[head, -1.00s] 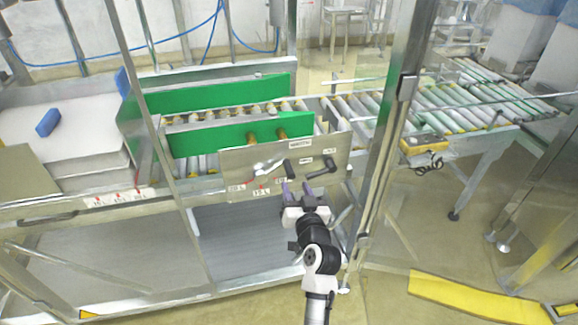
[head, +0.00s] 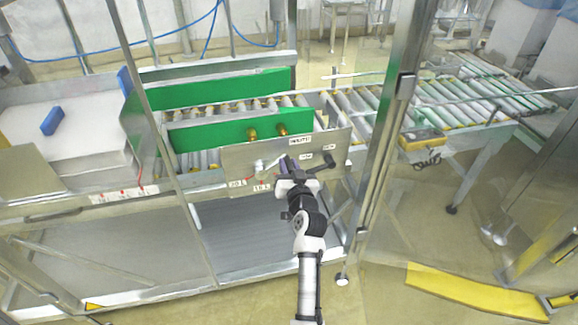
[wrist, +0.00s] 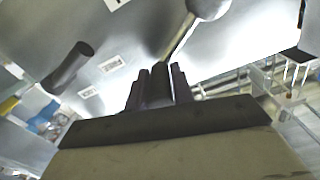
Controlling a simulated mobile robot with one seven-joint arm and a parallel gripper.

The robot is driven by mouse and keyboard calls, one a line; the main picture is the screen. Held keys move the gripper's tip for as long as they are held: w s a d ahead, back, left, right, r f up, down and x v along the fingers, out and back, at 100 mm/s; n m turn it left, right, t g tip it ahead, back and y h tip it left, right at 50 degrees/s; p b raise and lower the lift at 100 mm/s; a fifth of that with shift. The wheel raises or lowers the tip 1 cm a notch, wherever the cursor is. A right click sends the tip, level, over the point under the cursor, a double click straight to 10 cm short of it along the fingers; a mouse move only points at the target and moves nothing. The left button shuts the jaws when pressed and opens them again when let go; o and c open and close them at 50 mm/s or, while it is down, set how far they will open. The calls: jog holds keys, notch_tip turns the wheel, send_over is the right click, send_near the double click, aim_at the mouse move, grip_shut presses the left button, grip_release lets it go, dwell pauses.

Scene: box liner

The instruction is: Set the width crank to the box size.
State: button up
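A grey panel (head: 235,158) on the conveyor's near side carries a crank with a silver hub (head: 259,166). Its arm reaches right to a dark handle, mostly hidden by my gripper (head: 288,164). In the wrist view the silver rod (wrist: 178,40) runs to a dark handle (wrist: 157,84) between my fingers, which look closed around it. A second crank (head: 325,161) with a dark handle sits at the panel's right; that handle also shows in the wrist view (wrist: 70,68). Size labels (head: 238,183) line the panel's lower edge, with a small red mark near them.
Green guide walls (head: 215,135) stand along the roller conveyor (head: 430,100) behind the panel. Metal posts (head: 393,130) rise on both sides of my arm. A blue block (head: 52,121) lies on a white surface at left. A yellow strip (head: 475,293) lies on the floor at right.

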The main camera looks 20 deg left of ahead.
grip_shut()
jog(key=shift+r, duration=0.1)
jog(key=r+n+b, duration=0.1)
jog(key=s+a+n+b, duration=0.1)
jog(key=n, duration=0.1)
jog(key=a+r+n+b, duration=0.1)
jog(key=n+b, duration=0.1)
jog(key=shift+s+a+r, duration=0.2)
jog(key=shift+s+r, duration=0.1)
jog(key=shift+s, duration=0.05)
jog(key=n+b, duration=0.1)
jog(key=s+a+r+n, duration=0.1)
jog(key=n, duration=0.1)
jog(key=shift+a+b, duration=0.3)
jog(key=shift+b, duration=0.1)
jog(key=shift+s+a+r+n+b, duration=0.15)
jog(key=shift+s+a+n+b, duration=0.4)
jog(key=shift+n, duration=0.3)
jog(key=shift+s+a+r+n+b, duration=0.1)
jog(key=shift+s+a+n+b, duration=0.2)
jog(key=shift+a+n, duration=0.45)
jog(key=shift+d, duration=0.15)
jog(key=shift+o, duration=2.4)
grip_release()
